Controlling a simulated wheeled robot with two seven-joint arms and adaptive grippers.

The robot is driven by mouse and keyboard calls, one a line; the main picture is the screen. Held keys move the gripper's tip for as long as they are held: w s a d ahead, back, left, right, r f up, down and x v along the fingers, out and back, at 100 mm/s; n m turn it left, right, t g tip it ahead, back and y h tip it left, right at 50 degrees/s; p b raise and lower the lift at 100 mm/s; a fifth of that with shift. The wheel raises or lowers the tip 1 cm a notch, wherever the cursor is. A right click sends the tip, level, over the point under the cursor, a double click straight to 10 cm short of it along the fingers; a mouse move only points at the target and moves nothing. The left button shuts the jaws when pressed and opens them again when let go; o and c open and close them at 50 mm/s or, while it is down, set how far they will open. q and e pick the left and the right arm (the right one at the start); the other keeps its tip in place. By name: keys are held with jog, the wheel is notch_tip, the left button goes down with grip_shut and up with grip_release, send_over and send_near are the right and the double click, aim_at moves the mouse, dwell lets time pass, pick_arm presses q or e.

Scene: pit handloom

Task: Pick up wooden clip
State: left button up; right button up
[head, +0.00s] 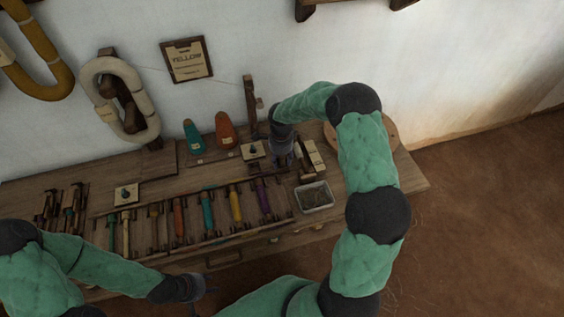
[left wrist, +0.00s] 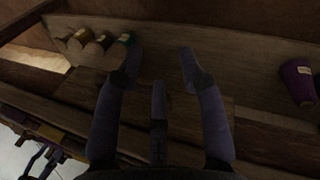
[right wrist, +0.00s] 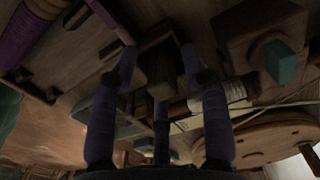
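A dark wooden piece (right wrist: 160,62), which may be the wooden clip, lies between the fingertips of my right gripper (right wrist: 160,58) in the right wrist view. The fingers stand apart on either side of it, and I cannot tell whether they touch it. In the head view my right gripper (head: 284,160) is low over the right part of the bench and hides what is under it. My left gripper (head: 203,288) is in front of the bench, away from the tools. In the left wrist view my left gripper (left wrist: 160,60) is open and empty.
The wooden bench (head: 408,183) holds a rack of coloured spools, with a purple spool (head: 263,197). A grey tray (head: 314,197) sits near the front edge. Orange (head: 226,130) and teal (head: 193,136) cones stand at the back. A round wooden disc (right wrist: 262,138) is close to my right gripper.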

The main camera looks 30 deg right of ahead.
jog(key=c, duration=0.6)
